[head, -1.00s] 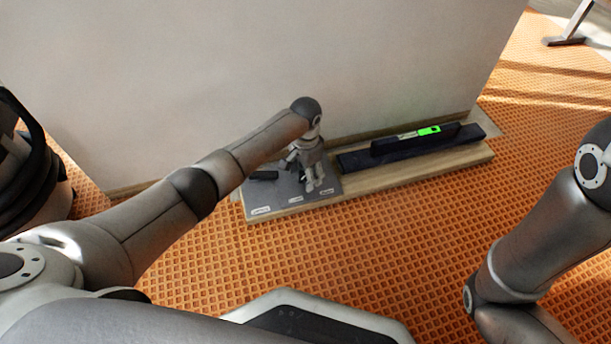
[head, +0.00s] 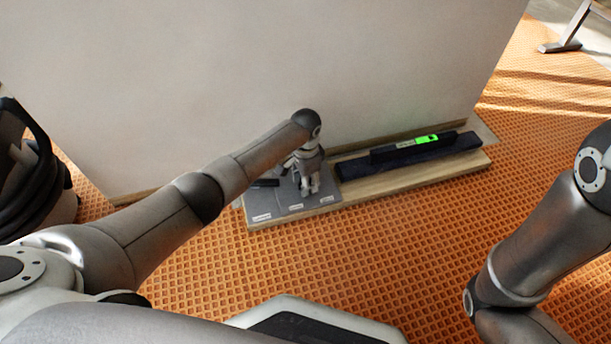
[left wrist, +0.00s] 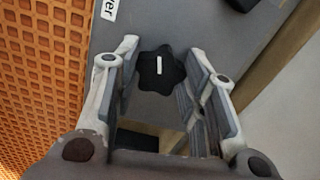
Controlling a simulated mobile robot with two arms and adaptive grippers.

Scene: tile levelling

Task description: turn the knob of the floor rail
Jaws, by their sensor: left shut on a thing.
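The black star-shaped knob (left wrist: 160,70) with a white mark on top is in the left wrist view, on a grey plate (left wrist: 190,22). My left gripper (left wrist: 164,72) has a finger on either side of the knob and is shut on it. In the head view the left gripper (head: 309,188) points down onto the grey plate (head: 268,200) and hides the knob. The dark rail (head: 410,164) lies on a wooden board (head: 400,184) to the right of the plate. A level (head: 390,154) with a lit green display (head: 427,139) rests on the rail. My right gripper is out of view.
A pale wall (head: 250,70) stands close behind the board. White labels (head: 262,217) line the plate's front edge. A black part (head: 264,183) lies left of the gripper. A dark container-like object (head: 40,180) stands at the far left. The orange floor (head: 400,235) in front is clear.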

